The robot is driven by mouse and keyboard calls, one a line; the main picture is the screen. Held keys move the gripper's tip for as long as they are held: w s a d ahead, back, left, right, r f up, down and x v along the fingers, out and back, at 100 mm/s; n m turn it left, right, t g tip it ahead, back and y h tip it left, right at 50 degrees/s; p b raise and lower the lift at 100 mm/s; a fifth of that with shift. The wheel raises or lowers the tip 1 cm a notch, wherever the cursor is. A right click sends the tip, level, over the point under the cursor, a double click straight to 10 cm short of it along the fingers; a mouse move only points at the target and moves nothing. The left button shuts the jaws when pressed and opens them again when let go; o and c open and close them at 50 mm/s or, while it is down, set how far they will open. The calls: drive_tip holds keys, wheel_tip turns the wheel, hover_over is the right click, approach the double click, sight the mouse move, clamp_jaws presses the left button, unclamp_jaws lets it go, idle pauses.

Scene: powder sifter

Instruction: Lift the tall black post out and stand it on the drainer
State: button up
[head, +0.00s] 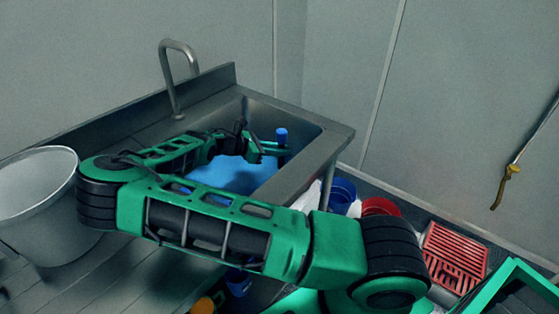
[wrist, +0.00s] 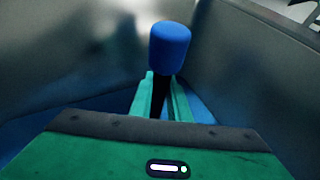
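The tall black post has a blue cylindrical cap (head: 281,134) and stands upright inside the sink basin, near its right wall. In the wrist view its cap (wrist: 170,46) rises above the fingers and its dark shaft (wrist: 160,95) shows between them. My gripper (head: 276,149) reaches into the basin with one green finger on each side of the shaft. The fingers are close to the shaft, but whether they press on it cannot be told. The foot of the post is hidden. The ribbed metal drainer (head: 130,120) lies left of the basin, partly behind my arm.
A blue mass (head: 235,175) lies in the basin below my arm. A curved tap (head: 178,75) stands at the back edge. A large grey bucket (head: 40,195) takes up the left of the counter. Blue and red buckets (head: 380,206) and a red crate (head: 455,258) are on the floor.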

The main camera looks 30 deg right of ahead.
clamp_jaws()
